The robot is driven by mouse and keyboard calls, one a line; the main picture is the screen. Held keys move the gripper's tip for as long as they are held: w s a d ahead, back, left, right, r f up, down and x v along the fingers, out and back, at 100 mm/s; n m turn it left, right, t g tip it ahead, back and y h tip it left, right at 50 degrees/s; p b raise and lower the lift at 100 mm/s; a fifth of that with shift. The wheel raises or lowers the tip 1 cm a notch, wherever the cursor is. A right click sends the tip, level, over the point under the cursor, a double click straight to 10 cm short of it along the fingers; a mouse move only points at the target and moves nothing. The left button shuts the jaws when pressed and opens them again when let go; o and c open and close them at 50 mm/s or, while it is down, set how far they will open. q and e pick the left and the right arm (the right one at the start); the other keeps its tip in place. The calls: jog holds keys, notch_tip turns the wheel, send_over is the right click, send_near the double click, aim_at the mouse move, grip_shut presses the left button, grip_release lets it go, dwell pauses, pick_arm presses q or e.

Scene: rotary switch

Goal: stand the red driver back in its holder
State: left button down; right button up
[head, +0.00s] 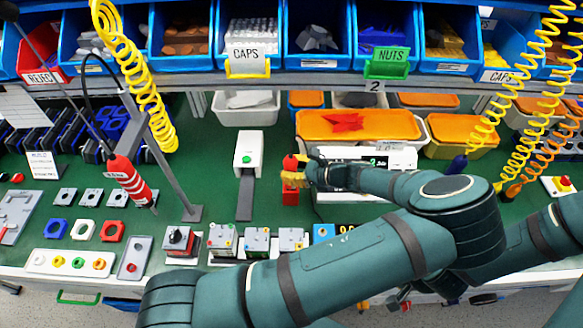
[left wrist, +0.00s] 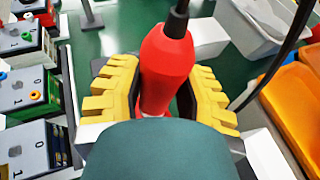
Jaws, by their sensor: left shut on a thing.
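My left gripper (head: 293,179) has yellow fingers and is shut on the red driver (head: 290,163) above the green table. In the left wrist view the red driver (left wrist: 166,60) sits between the yellow fingers of the gripper (left wrist: 158,92), its black end toward the top of the picture. Its lower end is hidden by my own wrist. I cannot make out the holder for certain. My right gripper is not in view; only part of that arm shows at the right edge.
A white block with a green button (head: 249,150) stands left of my gripper. Switch units (head: 223,240) line the front edge.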

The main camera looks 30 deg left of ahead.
pick_arm(q)
jog(key=shift+f, duration=0.35)
dwell(0.6)
jog(key=c, duration=0.5)
grip_release()
jog(key=v, duration=1.2)
